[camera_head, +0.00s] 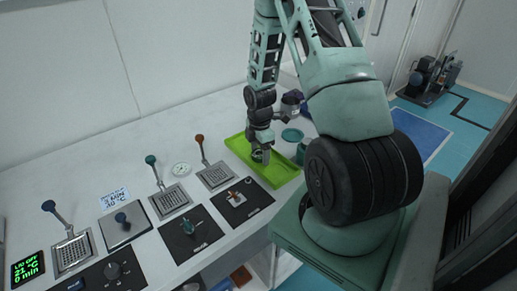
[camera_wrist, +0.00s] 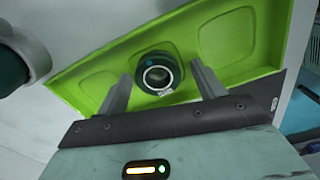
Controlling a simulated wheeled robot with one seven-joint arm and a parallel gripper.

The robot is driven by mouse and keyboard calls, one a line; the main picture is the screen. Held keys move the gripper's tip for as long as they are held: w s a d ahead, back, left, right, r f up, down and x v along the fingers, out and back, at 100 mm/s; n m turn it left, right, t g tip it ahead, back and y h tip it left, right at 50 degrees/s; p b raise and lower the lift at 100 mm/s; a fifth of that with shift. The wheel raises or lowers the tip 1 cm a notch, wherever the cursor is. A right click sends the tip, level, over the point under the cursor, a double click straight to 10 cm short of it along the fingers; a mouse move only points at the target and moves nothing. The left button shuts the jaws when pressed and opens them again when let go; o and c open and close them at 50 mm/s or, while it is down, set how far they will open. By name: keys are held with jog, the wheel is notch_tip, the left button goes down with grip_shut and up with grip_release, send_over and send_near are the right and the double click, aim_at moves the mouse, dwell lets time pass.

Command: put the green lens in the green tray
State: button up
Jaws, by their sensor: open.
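The bright green tray (camera_head: 238,146) lies on the white bench below my gripper (camera_head: 262,148). It fills much of the wrist view (camera_wrist: 225,40), with shallow recesses in its floor. The green lens (camera_wrist: 158,72), a dark green ring around a pale round opening with a small label, is over the tray floor and appears to rest on it. In the head view the lens (camera_head: 257,156) is partly hidden by the fingers. My gripper (camera_wrist: 160,72) is open, with one finger on each side of the lens and a visible gap on both sides.
Baskets with upright handles, such as the red-handled one (camera_head: 215,176), stand left of the tray. Black plates with knobs (camera_head: 190,232) lie along the front. A teal dish (camera_head: 292,135) and a grey container (camera_head: 291,101) are close behind and right of the tray.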

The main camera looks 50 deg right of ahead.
aim_at(259, 153)
notch_tip(259, 153, up, 12)
jog(key=w+a+r+m, duration=0.15)
jog(key=a+r, duration=0.25)
jog(key=a, duration=1)
jog(key=s+a+r+m, duration=0.15)
jog(key=s+a, duration=0.25)
jog(key=a, duration=0.6)
jog(key=s+a+r, duration=0.3)
jog(key=s+a, duration=0.1)
jog(key=a, duration=0.6)
jog(key=s+a+r+m, duration=0.1)
jog(key=s+a+m, duration=0.1)
jog(key=s+a, duration=0.4)
jog(key=s+b, duration=0.1)
jog(key=s, duration=0.3)
jog(key=shift+s+a+r, duration=0.2)
jog(key=shift+s+a, duration=0.05)
jog(key=shift+a, duration=0.05)
